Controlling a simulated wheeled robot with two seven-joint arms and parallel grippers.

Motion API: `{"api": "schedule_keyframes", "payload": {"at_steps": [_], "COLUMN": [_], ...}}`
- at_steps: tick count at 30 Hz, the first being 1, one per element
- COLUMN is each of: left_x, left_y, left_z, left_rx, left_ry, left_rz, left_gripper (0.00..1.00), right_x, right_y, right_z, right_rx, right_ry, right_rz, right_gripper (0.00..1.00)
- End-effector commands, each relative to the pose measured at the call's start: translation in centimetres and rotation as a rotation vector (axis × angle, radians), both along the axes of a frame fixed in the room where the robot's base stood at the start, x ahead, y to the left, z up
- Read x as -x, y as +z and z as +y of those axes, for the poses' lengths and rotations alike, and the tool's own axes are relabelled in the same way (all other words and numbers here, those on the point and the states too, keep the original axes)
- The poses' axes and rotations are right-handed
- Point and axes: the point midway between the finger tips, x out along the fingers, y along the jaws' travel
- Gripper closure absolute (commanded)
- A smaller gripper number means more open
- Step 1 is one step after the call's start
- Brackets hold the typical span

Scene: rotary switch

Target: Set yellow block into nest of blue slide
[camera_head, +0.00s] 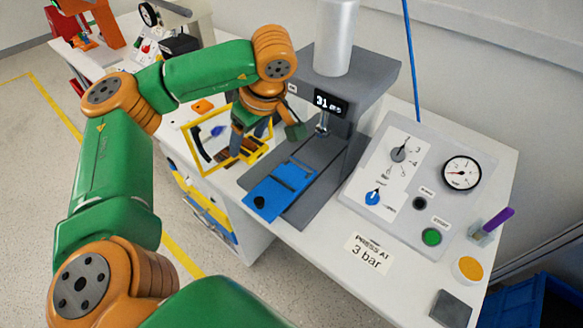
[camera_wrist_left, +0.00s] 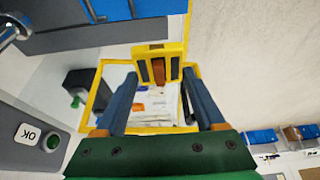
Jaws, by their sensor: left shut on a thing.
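The blue slide (camera_head: 263,188) lies on the grey press bed, pulled out toward the front. It has a dark round knob or hole at its near end and a squarish recess farther back; it also shows at the top of the left wrist view (camera_wrist_left: 113,9). My left gripper (camera_head: 247,146) is to the left of the slide, pointing down. In the left wrist view its fingers (camera_wrist_left: 162,80) stand on either side of a yellow block (camera_wrist_left: 150,48) with dark slots and a brown strip. The block's underside is hidden. My right gripper is not in view.
A yellow frame (camera_head: 207,171) surrounds the gripper area beside the press. The grey press (camera_head: 345,78) stands behind the slide. A sloped panel (camera_head: 404,212) with knobs, a gauge and a green button is at right. A sign reads "PRESS AT 3 bar" (camera_head: 368,253).

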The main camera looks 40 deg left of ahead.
Motion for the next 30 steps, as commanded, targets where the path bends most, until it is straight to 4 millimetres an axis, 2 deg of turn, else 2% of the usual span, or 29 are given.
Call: {"api": "schedule_keyframes", "payload": {"at_steps": [1, 3, 6, 13, 18, 29, 30], "left_x": [-1.3, -3.1, -4.6, -6.7, -6.7, -6.8, -6.8], "left_y": [-1.3, -2.2, -5.0, -7.6, -10.3, -11.1, -11.0], "left_z": [-1.2, -2.8, -4.1, -5.7, -5.6, -5.6, -5.6], "left_rx": [0.002, 0.003, 0.004, 0.001, 0.0, 0.0, 0.001], "left_ry": [-0.005, -0.006, -0.003, -0.003, -0.003, -0.004, -0.004], "left_rz": [0.006, 0.006, 0.007, 0.005, 0.003, -0.001, -0.001], "left_gripper": [0.94, 0.94, 0.94, 0.94, 0.94, 0.94, 0.21], "right_x": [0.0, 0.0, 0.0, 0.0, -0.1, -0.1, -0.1], "right_y": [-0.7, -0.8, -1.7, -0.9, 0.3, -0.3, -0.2], "right_z": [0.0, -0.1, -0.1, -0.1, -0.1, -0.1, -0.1], "right_rx": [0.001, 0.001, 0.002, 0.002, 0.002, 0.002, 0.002], "right_ry": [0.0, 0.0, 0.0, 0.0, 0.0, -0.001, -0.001], "right_rz": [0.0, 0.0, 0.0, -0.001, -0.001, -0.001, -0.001], "right_gripper": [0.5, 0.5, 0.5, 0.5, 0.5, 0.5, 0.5]}}
